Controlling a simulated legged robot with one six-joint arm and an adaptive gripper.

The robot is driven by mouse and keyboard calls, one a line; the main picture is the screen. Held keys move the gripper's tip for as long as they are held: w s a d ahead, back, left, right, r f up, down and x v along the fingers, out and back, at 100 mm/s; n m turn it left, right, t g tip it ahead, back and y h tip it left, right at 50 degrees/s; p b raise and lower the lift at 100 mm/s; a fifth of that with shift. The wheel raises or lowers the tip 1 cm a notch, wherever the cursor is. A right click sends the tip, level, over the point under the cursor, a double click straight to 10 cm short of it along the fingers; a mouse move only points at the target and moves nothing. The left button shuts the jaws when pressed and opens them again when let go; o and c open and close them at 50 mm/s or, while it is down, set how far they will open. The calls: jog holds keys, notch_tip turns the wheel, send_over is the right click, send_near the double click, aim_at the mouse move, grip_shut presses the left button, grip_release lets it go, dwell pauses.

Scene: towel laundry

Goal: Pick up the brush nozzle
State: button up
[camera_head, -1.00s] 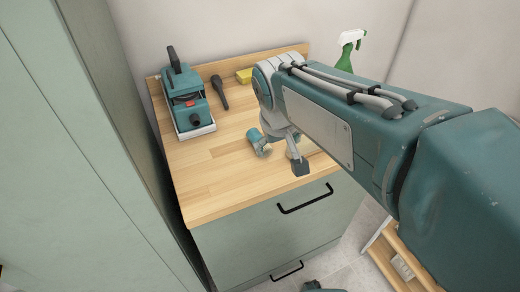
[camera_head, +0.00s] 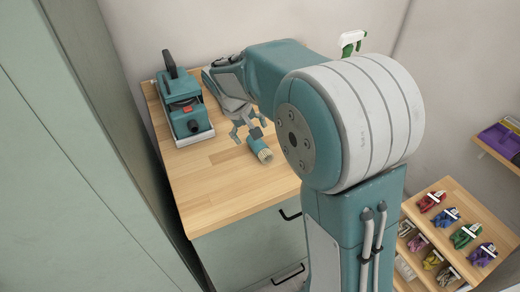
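The likely brush nozzle (camera_head: 260,148) is a short teal cylinder with a pale bristle end, lying on the wooden worktop (camera_head: 215,185) right of its middle. My gripper (camera_head: 249,128) is low over the worktop, just behind the brush nozzle's teal end. Its fingers look spread with nothing between them. I cannot tell whether a fingertip touches the nozzle. My arm's large round joint fills the right of the view and hides the worktop's right side.
A teal vacuum-like machine (camera_head: 183,105) stands at the worktop's back left. A green spray bottle (camera_head: 351,42) is partly hidden behind my arm. A tall green cabinet (camera_head: 75,150) borders the left. A wooden rack (camera_head: 455,190) with several colourful items stands right.

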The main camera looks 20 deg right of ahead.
aim_at(260, 148)
jog(key=x, duration=0.9)
jog(key=shift+w+d+f, duration=0.25)
jog(key=shift+d, duration=0.1)
jog(key=c, duration=1.3)
